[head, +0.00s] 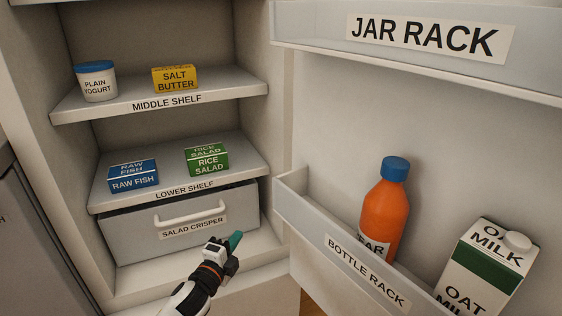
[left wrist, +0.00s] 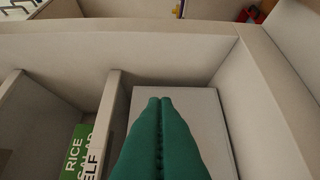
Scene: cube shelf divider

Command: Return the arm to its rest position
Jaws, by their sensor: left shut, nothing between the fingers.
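My left arm reaches in from the bottom of the head view. Its gripper (head: 235,240) has green fingers, closed together and empty, in front of the right part of the salad crisper (head: 130,236). The crisper is a grey drawer, pushed in, with a white handle (head: 190,212). In the left wrist view the green fingers (left wrist: 160,100) lie side by side with nothing between them, over a pale grey panel. My right gripper is not in view.
The lower shelf holds raw fish (head: 133,176) and rice salad (head: 207,160). The middle shelf holds yogurt (head: 97,84) and salt butter (head: 175,80). The open door at right has a bottle rack (head: 350,268) with an orange bottle (head: 384,212) and oat milk (head: 482,270).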

